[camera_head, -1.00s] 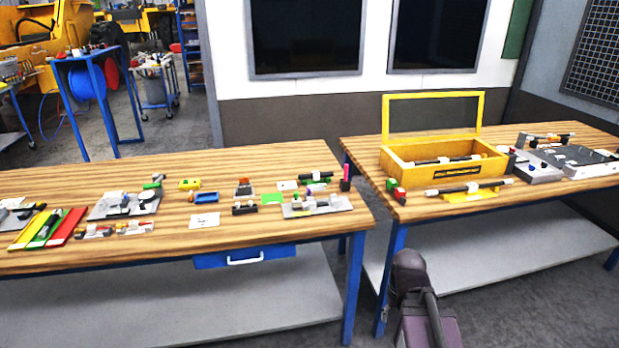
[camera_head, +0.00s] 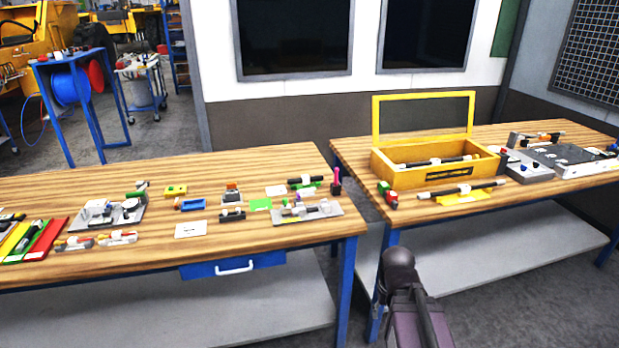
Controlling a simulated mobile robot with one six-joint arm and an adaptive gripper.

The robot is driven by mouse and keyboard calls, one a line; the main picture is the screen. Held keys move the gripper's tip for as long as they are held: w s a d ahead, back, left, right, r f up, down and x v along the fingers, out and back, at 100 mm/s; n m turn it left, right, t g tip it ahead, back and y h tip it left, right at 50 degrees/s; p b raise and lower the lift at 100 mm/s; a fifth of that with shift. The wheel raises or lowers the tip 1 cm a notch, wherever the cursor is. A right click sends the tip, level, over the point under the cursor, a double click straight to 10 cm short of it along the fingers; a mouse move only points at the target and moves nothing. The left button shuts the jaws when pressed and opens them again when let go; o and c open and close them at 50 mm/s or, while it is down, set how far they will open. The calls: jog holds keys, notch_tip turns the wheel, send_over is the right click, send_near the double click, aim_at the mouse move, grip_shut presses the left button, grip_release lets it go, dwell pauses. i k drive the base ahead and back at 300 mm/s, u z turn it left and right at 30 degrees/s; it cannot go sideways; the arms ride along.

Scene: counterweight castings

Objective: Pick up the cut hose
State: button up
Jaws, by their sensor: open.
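A black hose with pale fittings (camera_head: 460,188) lies across a yellow stand (camera_head: 470,199) on the front of the right table. A similar black hose with pale parts (camera_head: 428,162) lies inside the open yellow box (camera_head: 392,172) behind it. I cannot tell from this distance which one is the cut hose. Only dark links of my arm show at the bottom, in front of the right table. My gripper is out of the picture.
The left table (camera_head: 140,258) holds small parts, coloured strips and a grey plate (camera_head: 290,217). A gap separates it from the right table (camera_head: 350,165). A grey device (camera_head: 530,172) stands right of the box. A small red and green part (camera_head: 388,194) lies near the right table's left edge.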

aim_at(304, 179)
jog(key=i, duration=0.85)
